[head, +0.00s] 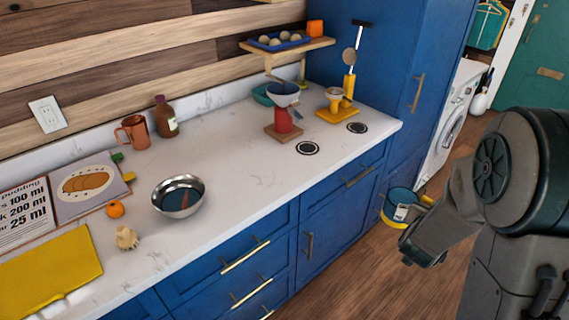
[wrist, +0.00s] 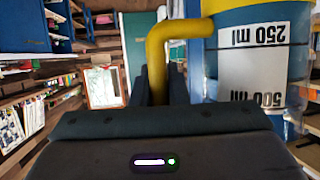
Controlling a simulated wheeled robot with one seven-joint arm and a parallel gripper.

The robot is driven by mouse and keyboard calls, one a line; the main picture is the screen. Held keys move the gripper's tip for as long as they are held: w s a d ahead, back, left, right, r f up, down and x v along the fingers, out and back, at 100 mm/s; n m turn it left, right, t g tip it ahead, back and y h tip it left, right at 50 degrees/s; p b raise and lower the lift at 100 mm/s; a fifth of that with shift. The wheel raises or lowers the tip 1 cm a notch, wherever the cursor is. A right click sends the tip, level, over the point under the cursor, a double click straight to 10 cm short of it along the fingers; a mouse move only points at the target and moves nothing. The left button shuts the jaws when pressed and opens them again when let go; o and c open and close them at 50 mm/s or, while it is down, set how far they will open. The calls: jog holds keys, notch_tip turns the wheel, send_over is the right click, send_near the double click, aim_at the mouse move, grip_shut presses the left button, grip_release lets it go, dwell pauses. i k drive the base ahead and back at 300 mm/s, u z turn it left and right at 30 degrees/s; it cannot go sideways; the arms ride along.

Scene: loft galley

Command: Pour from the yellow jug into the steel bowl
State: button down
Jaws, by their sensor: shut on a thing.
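The steel bowl (head: 162,201) stands upright on the white counter in the head view. The yellow jug (head: 391,220) is off the counter, in front of the blue cabinets and partly behind my gripper (head: 416,210). The jug shows a yellow rim and blue inside. In the wrist view my gripper (wrist: 158,88) is shut on the yellow jug handle (wrist: 157,62), with a dark finger on either side. The jug's body (wrist: 262,12) has a white label with upside-down 250 ml and 500 ml marks. Its full contents are hidden.
An orange (head: 115,209), a small beige figure (head: 127,238) and an open recipe book (head: 88,187) lie left of the bowl. A copper mug (head: 134,133) and brown bottle (head: 165,118) stand behind. The counter right of the bowl is clear up to a red stand (head: 284,121).

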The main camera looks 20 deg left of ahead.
aim_at(167, 197)
jog(key=u, duration=0.25)
jog(key=i, duration=0.7)
jog(key=u, duration=0.95)
jog(key=i, duration=0.45)
jog(key=u, duration=0.45)
